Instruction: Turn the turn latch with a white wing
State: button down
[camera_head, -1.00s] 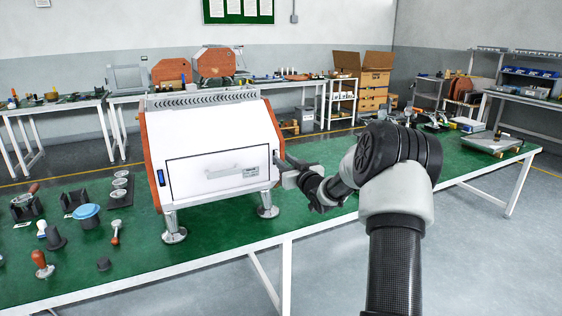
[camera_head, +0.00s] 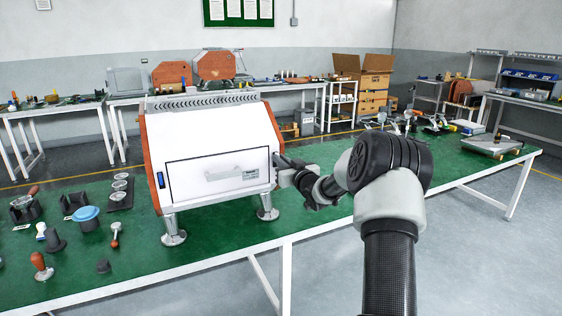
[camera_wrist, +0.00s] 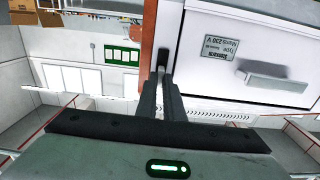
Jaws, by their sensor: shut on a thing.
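The espresso machine (camera_head: 215,133) stands on metal legs on the green bench, white in front with brown-orange side panels. Its front panel (camera_head: 195,178) looks closed and carries a pale handle. The turn latch (camera_wrist: 163,57) sits at the panel's side edge, beside the brown side panel. My gripper (camera_wrist: 166,78) is shut on it, with both fingertips close together at the machine's front. The fingers cover most of the latch, so its white wing and exact angle cannot be made out. In the head view my gripper (camera_head: 278,166) is at the right edge of the front panel.
A blue-topped container (camera_head: 87,217), a wooden-handled tool (camera_head: 41,266) and several small parts lie left on the green bench (camera_head: 205,250). The bench in front of the machine is mostly clear.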

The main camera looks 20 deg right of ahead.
jog(key=shift+m, duration=0.3)
jog(key=m+p, duration=0.6)
jog(key=m, duration=1.1)
dwell(0.4)
jog(key=c, duration=1.9)
grip_release()
jog(key=shift+o, duration=0.2)
jog(key=shift+s, duration=0.15)
